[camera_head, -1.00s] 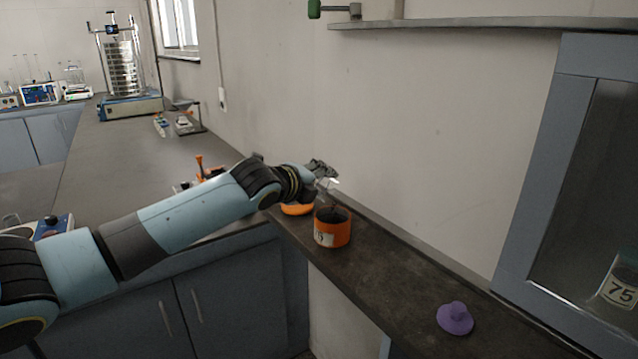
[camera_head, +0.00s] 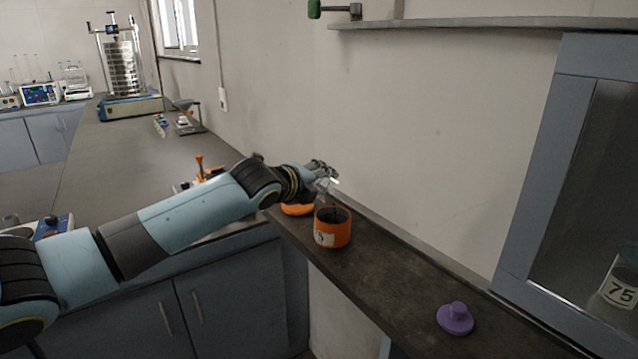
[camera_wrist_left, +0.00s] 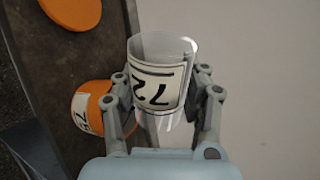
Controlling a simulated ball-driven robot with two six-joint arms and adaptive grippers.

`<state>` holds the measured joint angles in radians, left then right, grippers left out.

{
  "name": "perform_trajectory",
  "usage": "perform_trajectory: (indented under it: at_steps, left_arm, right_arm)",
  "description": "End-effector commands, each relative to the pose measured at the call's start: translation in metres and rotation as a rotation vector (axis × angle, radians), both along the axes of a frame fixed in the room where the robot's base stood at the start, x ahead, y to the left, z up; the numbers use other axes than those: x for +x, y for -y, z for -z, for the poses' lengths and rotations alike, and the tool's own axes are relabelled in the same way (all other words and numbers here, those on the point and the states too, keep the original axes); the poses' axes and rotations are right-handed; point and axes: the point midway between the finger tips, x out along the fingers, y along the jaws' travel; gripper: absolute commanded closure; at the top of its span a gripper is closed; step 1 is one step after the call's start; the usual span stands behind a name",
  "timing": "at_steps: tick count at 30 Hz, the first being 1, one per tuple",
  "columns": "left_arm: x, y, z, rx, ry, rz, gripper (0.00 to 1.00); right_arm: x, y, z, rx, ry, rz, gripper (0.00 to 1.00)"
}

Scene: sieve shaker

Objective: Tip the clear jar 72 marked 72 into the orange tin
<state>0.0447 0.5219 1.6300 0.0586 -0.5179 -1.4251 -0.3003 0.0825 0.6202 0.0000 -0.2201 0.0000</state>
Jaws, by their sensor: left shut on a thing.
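The clear jar 72 (camera_wrist_left: 150,82) has a pale label marked 72 and looks empty in the left wrist view. My left gripper (camera_wrist_left: 165,108) is shut on it, one finger on each side. In the head view my left gripper (camera_head: 322,171) holds the tilted jar (camera_head: 325,186) just above the rim of the orange tin (camera_head: 334,234), apart from the table. The tin stands open on the dark bench, with dark contents inside and a white label. It also shows in the left wrist view (camera_wrist_left: 84,97). My right gripper is not in view.
An orange lid (camera_head: 297,209) lies behind the tin, partly hidden by my arm. A purple knobbed lid (camera_head: 455,318) lies farther right on the bench. A cabinet (camera_head: 540,180) with a jar marked 75 (camera_head: 620,284) is at right. The wall is close behind the tin.

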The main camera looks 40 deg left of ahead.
Motion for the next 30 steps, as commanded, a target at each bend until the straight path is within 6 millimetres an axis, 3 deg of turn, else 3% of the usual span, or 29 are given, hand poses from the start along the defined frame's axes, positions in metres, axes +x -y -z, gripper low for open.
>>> perform_trajectory:
  at_steps: [6, 10, 16, 26, 30]
  left_arm:
    - [0.0, -0.001, -0.001, -0.012, 0.001, 0.0, 0.93]
    - [0.0, -0.006, 0.0, -0.142, 0.011, -0.002, 0.93]
    - [-0.001, -0.011, 0.007, -0.328, 0.026, 0.0, 0.93]
    - [-0.001, -0.01, 0.005, -0.358, 0.029, 0.001, 0.93]
    - [-0.001, -0.013, 0.01, -0.459, 0.036, 0.001, 0.93]
  right_arm:
    - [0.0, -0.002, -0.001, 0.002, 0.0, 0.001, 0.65]
    - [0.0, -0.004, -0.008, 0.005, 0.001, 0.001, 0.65]
    - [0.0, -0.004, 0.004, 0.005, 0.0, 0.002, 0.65]
    - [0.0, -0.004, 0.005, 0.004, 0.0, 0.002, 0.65]
    - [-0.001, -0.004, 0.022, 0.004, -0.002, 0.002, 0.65]
